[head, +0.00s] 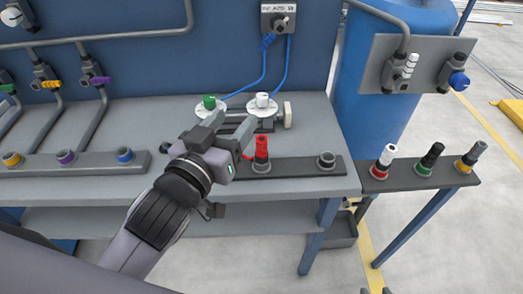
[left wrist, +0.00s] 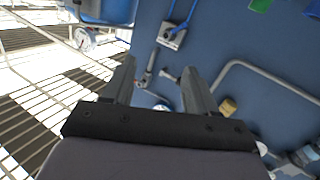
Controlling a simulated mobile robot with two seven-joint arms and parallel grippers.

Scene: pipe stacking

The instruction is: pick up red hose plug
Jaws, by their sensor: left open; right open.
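The red hose plug (head: 261,148) stands upright in a socket on a dark rail (head: 296,167) along the front of the workbench. My left gripper (head: 234,119) is over the bench, just left of the plug in the head view and apart from it or overlapping its edge; the depth gap is hard to tell. In the left wrist view my left gripper (left wrist: 158,82) is open with nothing between its fingers, and the red plug does not show.
Green (head: 209,102) and white (head: 262,100) plugs on round white bases stand behind my left gripper. An empty socket (head: 326,159) is right of the red plug. A side shelf (head: 408,177) holds several plugs. A blue tank (head: 372,110) stands behind it.

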